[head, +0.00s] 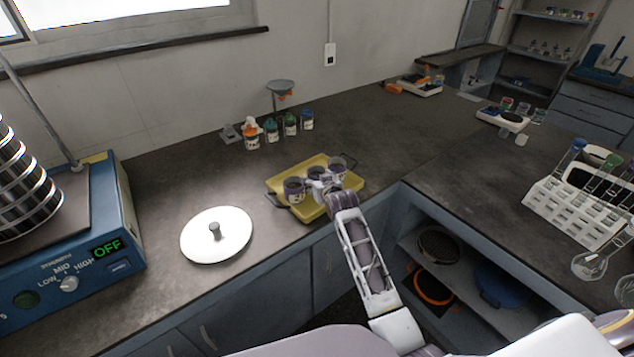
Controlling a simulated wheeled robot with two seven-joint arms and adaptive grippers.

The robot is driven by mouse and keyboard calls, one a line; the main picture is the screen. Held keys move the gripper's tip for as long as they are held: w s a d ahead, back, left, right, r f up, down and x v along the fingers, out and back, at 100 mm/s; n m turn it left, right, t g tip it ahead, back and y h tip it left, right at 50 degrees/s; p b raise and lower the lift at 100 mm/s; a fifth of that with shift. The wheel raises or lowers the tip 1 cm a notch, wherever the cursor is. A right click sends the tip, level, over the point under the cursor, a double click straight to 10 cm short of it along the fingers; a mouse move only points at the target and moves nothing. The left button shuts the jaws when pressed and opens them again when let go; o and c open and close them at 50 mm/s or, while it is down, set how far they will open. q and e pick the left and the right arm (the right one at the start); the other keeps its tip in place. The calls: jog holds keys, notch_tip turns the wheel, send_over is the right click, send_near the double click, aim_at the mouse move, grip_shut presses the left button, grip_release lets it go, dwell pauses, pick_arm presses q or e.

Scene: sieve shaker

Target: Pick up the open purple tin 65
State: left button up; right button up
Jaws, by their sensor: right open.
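Several purple tins stand on a yellow tray on the counter. One purple tin (294,188) is at the tray's left, one (315,172) is in the middle and one (338,171) is at the right. Their numbers are too small to read, so I cannot tell which is 65. The yellow tray (275,187) has dark handles. My right gripper (322,186) is open over the tray's front part, close to the middle and right tins and partly covering them. I cannot tell if it touches a tin. My left gripper is not in view.
A white round lid (217,236) with a knob lies left of the tray. The blue sieve shaker (125,225), reading OFF, stands at the far left. Several small jars (271,130) stand behind the tray. A white tube rack (575,215) is at the right. An open shelf (460,275) lies below the counter.

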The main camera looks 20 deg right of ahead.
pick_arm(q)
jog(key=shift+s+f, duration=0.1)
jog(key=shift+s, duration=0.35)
pick_arm(e)
jog(key=shift+w, duration=0.2)
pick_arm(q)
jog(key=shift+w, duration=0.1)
pick_arm(e)
jog(key=c, duration=0.8)
